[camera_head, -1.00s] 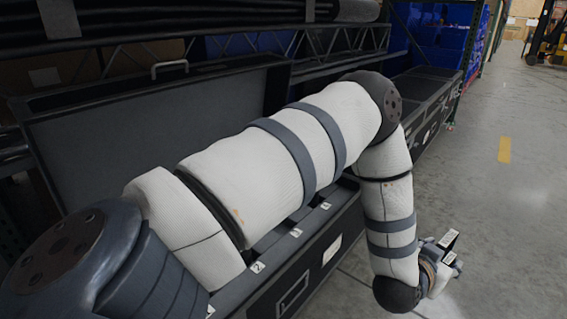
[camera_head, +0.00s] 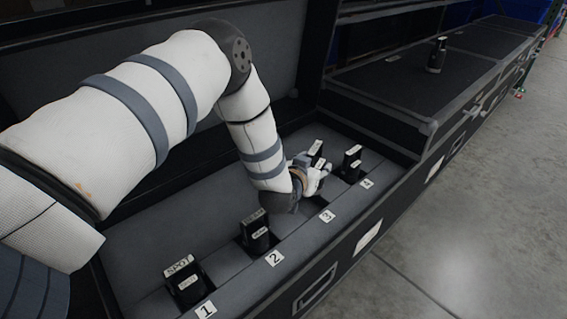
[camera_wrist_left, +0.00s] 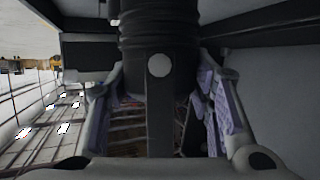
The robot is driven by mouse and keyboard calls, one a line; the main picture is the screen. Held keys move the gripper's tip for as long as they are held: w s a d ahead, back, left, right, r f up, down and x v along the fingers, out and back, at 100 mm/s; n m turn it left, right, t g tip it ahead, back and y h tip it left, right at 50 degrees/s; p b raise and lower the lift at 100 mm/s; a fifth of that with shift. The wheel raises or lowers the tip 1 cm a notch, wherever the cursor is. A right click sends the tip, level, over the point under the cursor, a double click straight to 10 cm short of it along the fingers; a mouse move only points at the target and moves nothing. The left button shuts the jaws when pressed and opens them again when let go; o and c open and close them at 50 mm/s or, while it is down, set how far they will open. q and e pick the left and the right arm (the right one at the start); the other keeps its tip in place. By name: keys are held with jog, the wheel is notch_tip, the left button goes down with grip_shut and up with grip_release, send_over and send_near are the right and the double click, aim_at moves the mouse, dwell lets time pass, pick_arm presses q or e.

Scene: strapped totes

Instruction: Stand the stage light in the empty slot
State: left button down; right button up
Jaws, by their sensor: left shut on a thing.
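The stage light (camera_head: 317,148), black with white labels, is held in my left gripper (camera_head: 314,170) at the far part of the open case. It also shows in the left wrist view (camera_wrist_left: 158,65) as a ribbed black body between both fingers. My left gripper (camera_wrist_left: 160,110) is shut on it. The empty slot (camera_head: 317,202) is a dark opening behind the label 3, close below the gripper and partly hidden by it. I cannot tell whether the light's lower end is inside the slot. My right gripper is not in view.
Other lights stand in slot 1 (camera_head: 184,282), slot 2 (camera_head: 256,232) and slot 4 (camera_head: 351,163), the last close beside my gripper. The case's front wall (camera_head: 345,250) borders clear floor. A small black object (camera_head: 436,56) stands on the neighbouring closed case (camera_head: 400,85).

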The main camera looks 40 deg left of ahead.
pick_arm(q)
notch_tip(320, 180, down, 6)
jog(key=shift+s+a+r+b, duration=0.15)
jog(key=shift+r+b, duration=0.1)
jog(key=shift+b, duration=0.65)
jog(key=shift+f+b, duration=0.7)
jog(key=shift+f, duration=1.45)
jog(key=shift+f, duration=0.15)
jog(key=c, duration=0.8)
grip_release()
